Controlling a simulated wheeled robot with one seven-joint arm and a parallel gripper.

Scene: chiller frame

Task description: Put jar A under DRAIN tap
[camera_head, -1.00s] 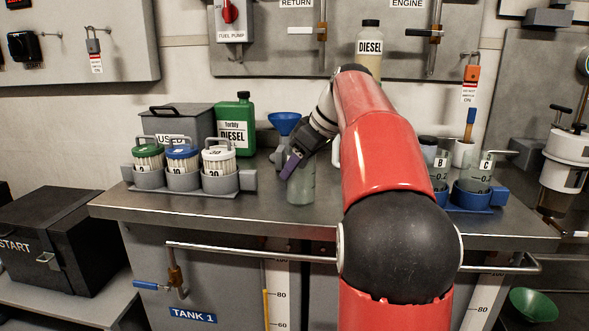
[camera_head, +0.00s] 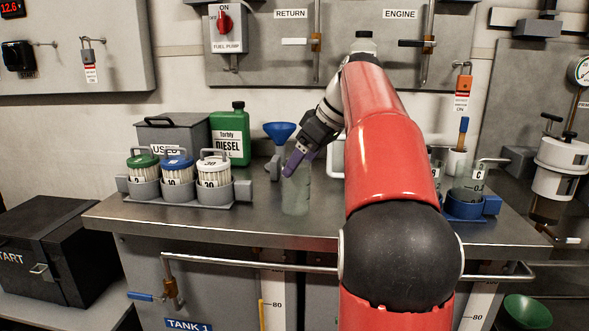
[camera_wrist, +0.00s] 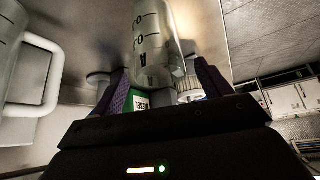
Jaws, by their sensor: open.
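Jar A (camera_head: 297,193) is a clear, upright jar on the steel bench, right of the blue funnel. In the wrist view, jar A (camera_wrist: 155,45) shows its graduations and an upside-down letter A. My gripper (camera_head: 300,163) is at the upper part of the jar. In the wrist view, the purple fingers of my gripper (camera_wrist: 163,92) are open, with the jar in line with the gap between them. I cannot tell whether either finger touches it. No DRAIN label is readable.
Left of the jar stand the filter rack (camera_head: 178,192), green diesel can (camera_head: 230,140) and blue funnel (camera_head: 279,133). My red arm partly hides the right side, where jar C (camera_head: 470,178) stands in a blue holder (camera_head: 463,208). A white filter housing (camera_head: 563,155) is far right.

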